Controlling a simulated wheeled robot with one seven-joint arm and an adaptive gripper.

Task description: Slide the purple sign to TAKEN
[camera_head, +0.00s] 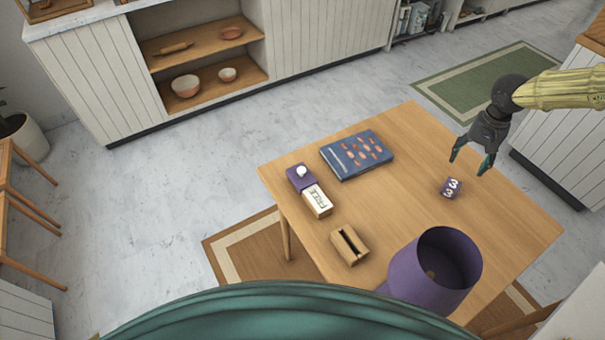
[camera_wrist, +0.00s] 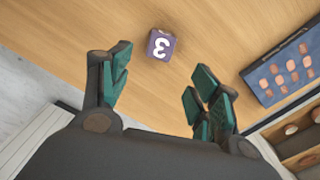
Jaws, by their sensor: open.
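The purple sign (camera_head: 296,176) sits near the left edge of the wooden table in the head view. It has a purple slider with a white knob at one end, and a white panel (camera_head: 318,199) reading FREE shows beside it. The word TAKEN is not visible. My gripper (camera_head: 472,160) is open and empty above the right side of the table, well apart from the sign. In the wrist view its fingers (camera_wrist: 157,90) are spread, and the sign is not in that view.
A purple cube marked 3 (camera_head: 451,187) lies near my gripper; it also shows in the wrist view (camera_wrist: 161,45). A blue book (camera_head: 357,155), a slotted wooden box (camera_head: 349,245) and a large purple cup (camera_head: 420,285) stand on the table (camera_head: 400,205). The table's middle is clear.

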